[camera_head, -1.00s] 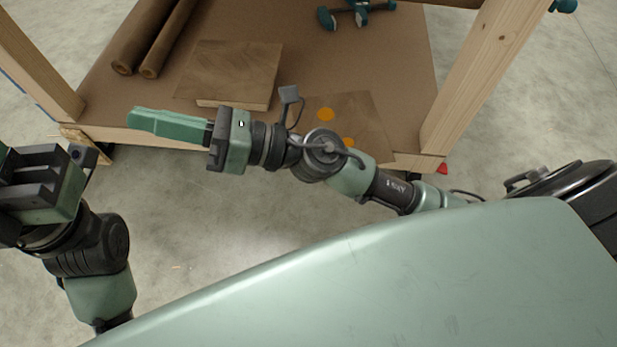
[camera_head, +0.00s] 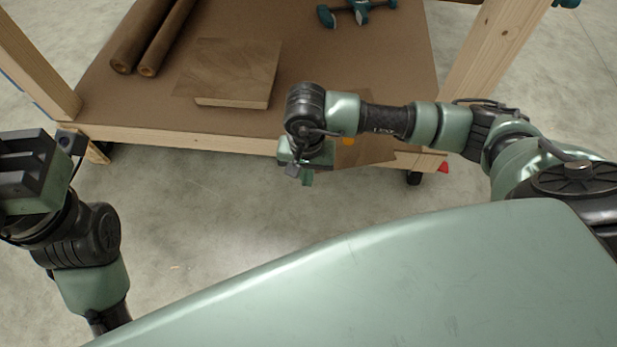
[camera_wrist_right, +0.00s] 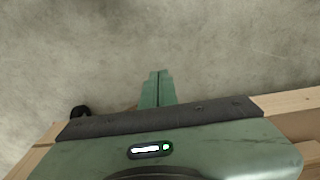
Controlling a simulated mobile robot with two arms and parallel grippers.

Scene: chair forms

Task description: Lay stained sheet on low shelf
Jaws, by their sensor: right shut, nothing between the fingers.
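The stained sheet (camera_head: 372,149) is a thin brown sheet with orange spots. It lies at the right front of the low shelf (camera_head: 235,122) and covers part of the front rail. My right arm hides much of it, and one orange spot shows below the arm. My right gripper (camera_head: 307,181) points down by the sheet's left front side, shut and empty. Its closed green fingers also show in the right wrist view (camera_wrist_right: 157,88), over bare floor. My left gripper (camera_head: 28,172) is at the left picture edge, away from the shelf, its fingertips out of frame.
A square wooden board (camera_head: 238,72) lies at the middle of the shelf. Brown rolls (camera_head: 150,35) lie at the back left, and teal-and-black tools (camera_head: 355,12) at the back. Wooden posts (camera_head: 500,45) stand at the shelf corners. The concrete floor (camera_head: 215,215) in front is clear.

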